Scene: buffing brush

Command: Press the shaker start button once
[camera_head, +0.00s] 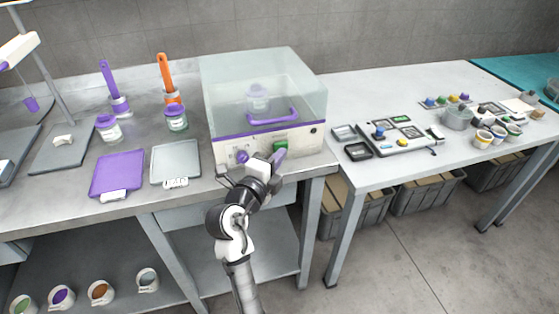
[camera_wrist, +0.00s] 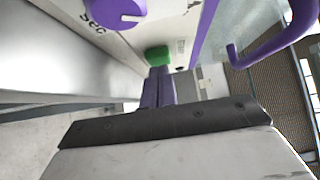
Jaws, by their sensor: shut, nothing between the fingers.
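The shaker (camera_head: 215,132) is a white box with a purple band and a clear lid, standing on the left bench. Its green start button (camera_head: 281,147) is on the front panel and also shows in the wrist view (camera_wrist: 158,57). My gripper (camera_head: 279,157) is shut and empty, close in front of the panel. In the wrist view its purple fingers (camera_wrist: 158,80) point at the button, with the tips at its lower edge. I cannot tell whether they touch it. A purple knob (camera_head: 243,157) is left of the button, also in the wrist view (camera_wrist: 115,10).
A purple tray (camera_head: 117,174) and a grey tray (camera_head: 176,161) lie to the left. A second bench (camera_head: 365,95) stands to the right.

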